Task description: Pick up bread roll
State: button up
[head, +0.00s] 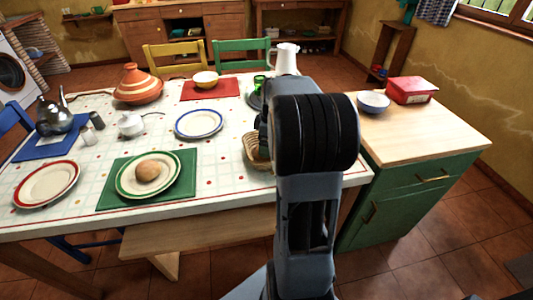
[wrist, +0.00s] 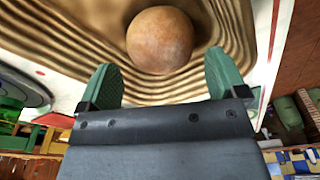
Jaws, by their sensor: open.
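A round brown bread roll (wrist: 160,40) lies in a ribbed wicker basket (wrist: 60,35) in the wrist view. My gripper (wrist: 164,80) is open, its two green fingertips apart, just short of the roll on either side of its near edge; nothing is between them. In the head view the basket (head: 252,152) is partly hidden behind my arm, and the roll in it and my fingertips are hidden. Another bread roll (head: 148,172) lies on a green-rimmed plate (head: 126,187) on a green placemat at the table's front.
The tiled table (head: 95,216) also holds a blue-rimmed plate (head: 199,123), a red-rimmed plate (head: 46,184), a clay tagine (head: 138,86), a kettle (head: 56,117) and a white jug (head: 286,59). A wooden bench (head: 200,235) stands in front. A green cabinet (head: 425,125) stands at right.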

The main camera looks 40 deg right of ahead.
jog(key=f, duration=0.4)
jog(key=shift+w+a+b, duration=0.15)
jog(key=shift+a+b, duration=0.1)
jog(key=shift+b, duration=0.15)
jog(key=c, duration=0.7)
